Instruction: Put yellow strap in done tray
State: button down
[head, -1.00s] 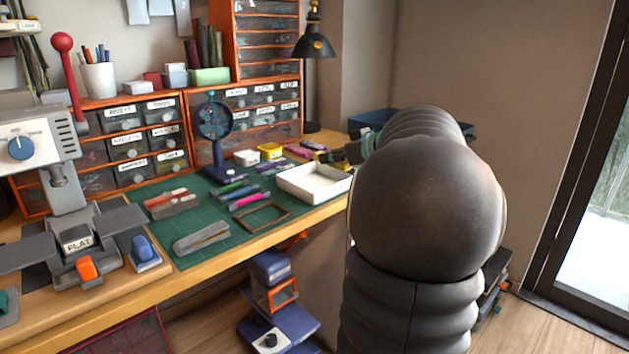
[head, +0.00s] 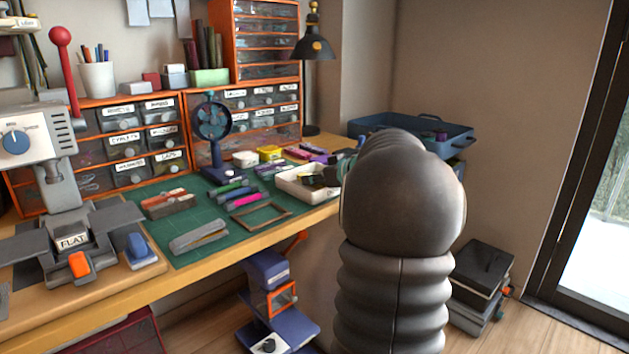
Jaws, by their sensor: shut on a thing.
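My gripper (head: 322,178) is small and dark in the head view, at the right end of the bench. It is shut, with its fingers low over or inside the white tray (head: 291,190). The yellow strap is in its grasp but mostly hidden by the fingers and my arm; I cannot make out its outline. The shallow white tray sits at the mat's right end, near the bench's front edge. No label shows on it. My arm covers its right side. I cannot tell whether the strap touches the tray floor.
Purple and pink straps (head: 309,153) and a yellow box (head: 269,153) lie behind the tray. Green and pink tools (head: 238,193) and a wooden frame (head: 261,215) lie to its left. A blue tray (head: 456,136) stands behind my arm. A black lamp (head: 313,47) rises behind.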

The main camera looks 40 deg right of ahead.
jog(key=c, duration=0.9)
grip_release()
jog(key=shift+f, duration=0.1)
jog(key=shift+o, duration=0.2)
